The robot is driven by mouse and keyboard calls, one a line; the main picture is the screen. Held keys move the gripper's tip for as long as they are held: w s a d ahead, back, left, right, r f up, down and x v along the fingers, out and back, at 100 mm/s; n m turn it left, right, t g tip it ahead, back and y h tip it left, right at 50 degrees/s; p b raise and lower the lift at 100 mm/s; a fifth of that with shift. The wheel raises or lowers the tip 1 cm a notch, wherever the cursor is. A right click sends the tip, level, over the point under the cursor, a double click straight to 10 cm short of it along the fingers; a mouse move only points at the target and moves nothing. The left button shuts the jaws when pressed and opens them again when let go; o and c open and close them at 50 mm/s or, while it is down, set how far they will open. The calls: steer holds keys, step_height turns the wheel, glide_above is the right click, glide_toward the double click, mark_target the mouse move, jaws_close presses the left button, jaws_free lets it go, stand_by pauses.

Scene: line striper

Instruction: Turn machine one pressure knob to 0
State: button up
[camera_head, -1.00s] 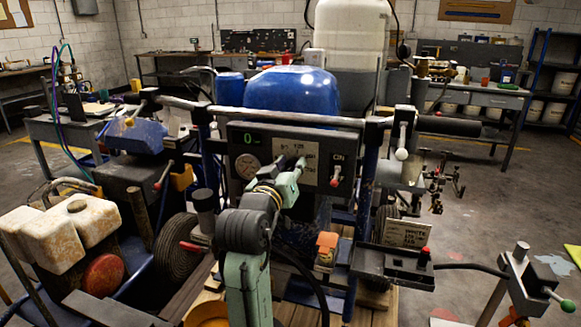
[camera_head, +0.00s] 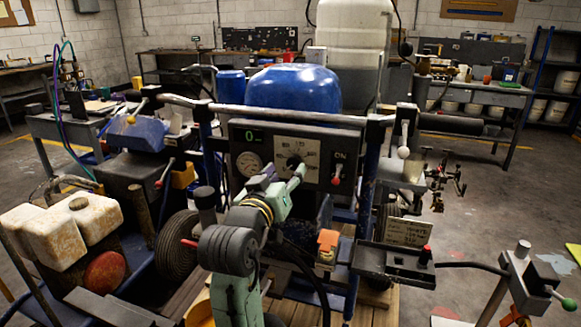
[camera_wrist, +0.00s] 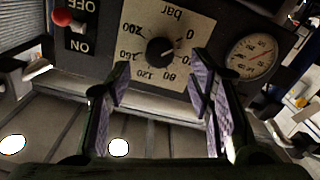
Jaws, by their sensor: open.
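The pressure knob (camera_head: 294,162) is a small black knob on a pale dial plate (camera_head: 311,147), on the dark control panel (camera_head: 351,142). In the wrist view the knob (camera_wrist: 160,52) sits inside a scale marked bar, with 0, 80, 120, 160 and 200, seen rotated. A pale mark on the knob appears to point toward the 0 side. My gripper (camera_wrist: 161,68) is open and empty, its two fingers apart, just short of the knob and below it in the picture. In the head view my gripper (camera_head: 297,174) is in front of the panel. The green display (camera_head: 249,136) reads 0.
A round gauge (camera_head: 249,163) is beside the dial, and a red-tipped ON/OFF switch (camera_head: 337,180) is on its other side. A handlebar (camera_head: 270,115) runs above the panel. A white-knobbed lever (camera_head: 403,152) stands to the right.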

steer(key=v, duration=0.7)
